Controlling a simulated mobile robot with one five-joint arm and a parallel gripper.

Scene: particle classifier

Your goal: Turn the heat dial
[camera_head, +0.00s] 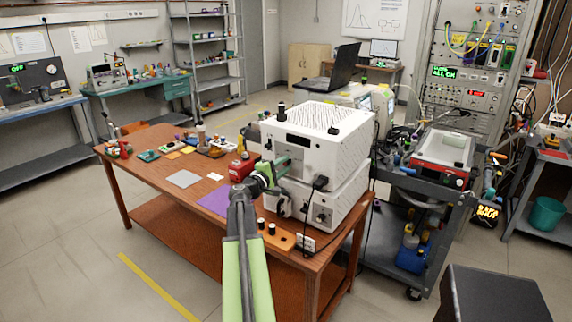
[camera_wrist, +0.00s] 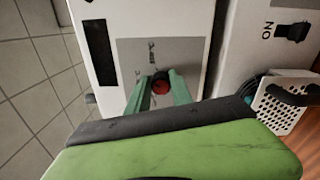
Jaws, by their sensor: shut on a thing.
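The heat dial (camera_wrist: 160,86) is a small red and dark knob on a grey panel (camera_wrist: 135,50) on the front of a white box (camera_wrist: 95,12). In the wrist view my gripper (camera_wrist: 161,77) has its two green fingers on either side of the dial, shut on it. In the head view my gripper (camera_head: 283,163) reaches the front of the upper white box (camera_head: 325,150), and the dial is hidden there behind the gripper and arm. Dark marks on the panel beside the dial are too small to read.
The white boxes stand stacked on a brown wooden table (camera_head: 150,140). A purple mat (camera_head: 213,201), a red block (camera_head: 241,168) and an orange strip with black knobs (camera_head: 275,236) lie nearby. A dark cart (camera_head: 425,215) stands at the right. A switch marked "ON" (camera_wrist: 292,31) is close by.

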